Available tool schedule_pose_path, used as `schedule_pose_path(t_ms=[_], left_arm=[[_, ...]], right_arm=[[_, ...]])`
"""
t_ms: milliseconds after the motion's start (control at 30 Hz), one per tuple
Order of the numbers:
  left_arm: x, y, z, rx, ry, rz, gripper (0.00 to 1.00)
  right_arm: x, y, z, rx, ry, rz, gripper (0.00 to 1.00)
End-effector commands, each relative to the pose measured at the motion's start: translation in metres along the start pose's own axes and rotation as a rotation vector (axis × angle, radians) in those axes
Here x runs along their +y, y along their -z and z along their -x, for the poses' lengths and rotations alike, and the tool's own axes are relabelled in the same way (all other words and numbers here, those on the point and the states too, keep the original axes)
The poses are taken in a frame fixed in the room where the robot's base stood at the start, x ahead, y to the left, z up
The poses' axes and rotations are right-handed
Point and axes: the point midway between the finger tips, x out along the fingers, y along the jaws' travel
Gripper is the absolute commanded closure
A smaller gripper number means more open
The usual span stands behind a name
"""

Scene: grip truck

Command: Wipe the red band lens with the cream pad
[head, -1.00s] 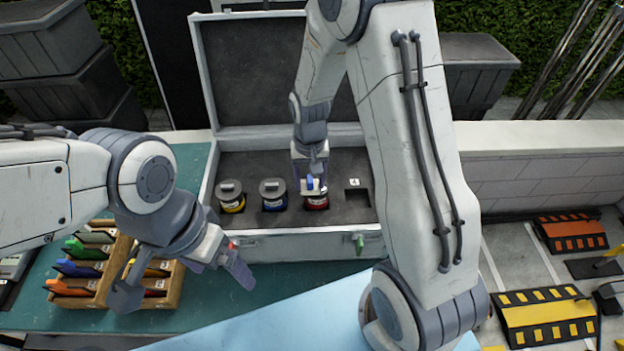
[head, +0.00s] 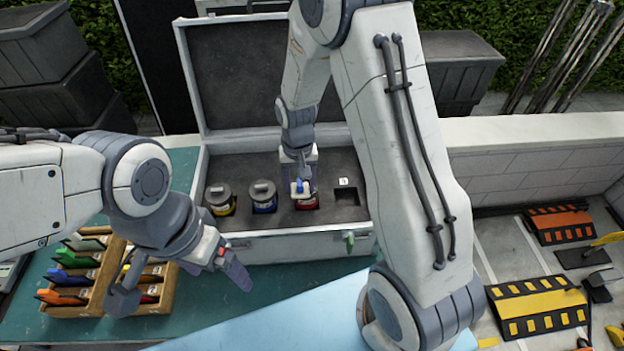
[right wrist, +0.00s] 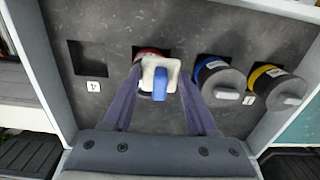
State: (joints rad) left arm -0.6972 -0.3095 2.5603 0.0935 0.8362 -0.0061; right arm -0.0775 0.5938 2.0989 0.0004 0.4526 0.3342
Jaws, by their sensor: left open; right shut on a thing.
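My right gripper (head: 300,186) is shut on the cream pad (right wrist: 170,66), which has a blue grip (right wrist: 160,84). The pad is held over the top of the red band lens (head: 308,204), and contact is hard to tell. The lens stands in its slot in the open case; its red edge shows behind the pad in the right wrist view (right wrist: 150,53), and its top is mostly hidden. My left gripper (head: 182,287) is open and empty, over the table's front left near the wooden trays.
A blue-band lens (head: 263,197) and a yellow-band lens (head: 219,200) stand left of it in the grey case (head: 284,246). An empty slot (head: 346,195) is on the right. Wooden trays (head: 92,302) hold coloured items on the teal table.

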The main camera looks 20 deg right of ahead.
Motion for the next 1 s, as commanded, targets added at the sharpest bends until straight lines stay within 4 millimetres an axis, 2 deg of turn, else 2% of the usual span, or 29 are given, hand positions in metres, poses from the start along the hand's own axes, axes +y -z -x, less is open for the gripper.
schedule_pose_path(t_ms=[33,233,600,733,1000], left_arm=[[0.001,0.001,0.010,0.001,0.000,-0.001,0.05],[0.002,0.002,0.025,0.001,0.000,-0.002,0.05],[0.004,0.003,0.052,0.001,0.000,0.000,0.05],[0.004,0.003,0.058,0.001,0.000,0.001,0.05],[0.004,0.003,0.057,0.001,0.000,0.001,0.05]], right_arm=[[0.003,0.002,0.021,0.009,0.003,-0.005,1.00],[0.018,0.001,0.038,0.004,0.001,-0.028,1.00],[0.015,0.001,0.071,0.004,0.001,-0.022,1.00],[0.014,0.001,0.078,0.004,0.002,-0.021,1.00],[0.013,0.001,0.077,0.004,0.001,-0.020,1.00]])
